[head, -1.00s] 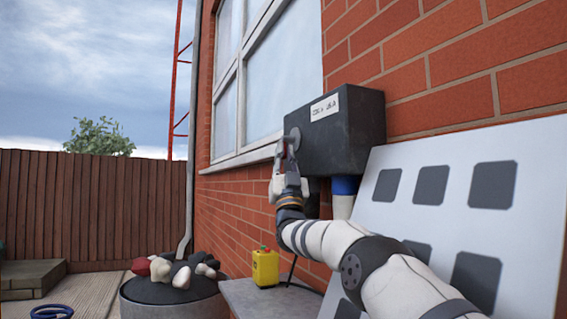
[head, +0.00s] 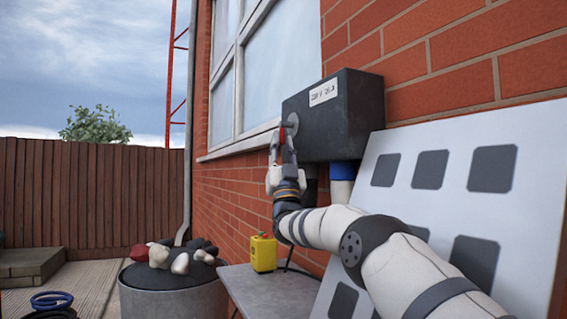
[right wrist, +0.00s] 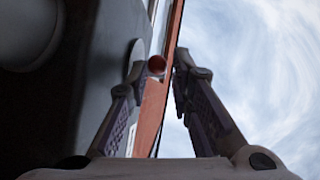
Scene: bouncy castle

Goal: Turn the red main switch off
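The red main switch (head: 289,122) shows as a small red piece at the grey round plate on the left side of a dark box (head: 345,115). In the right wrist view the switch (right wrist: 156,66) is a red round end between my fingertips. My right gripper (head: 283,145) is at the switch, its fingers pointing up. In the right wrist view its fingers (right wrist: 160,75) stand apart, with a gap visible beside the red end, so it is open around the switch. The fingers partly hide the switch in the head view. My left gripper is out of view.
A white panel with dark squares (head: 455,200) leans against the brick wall below the box. A window (head: 265,70) is left of the box.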

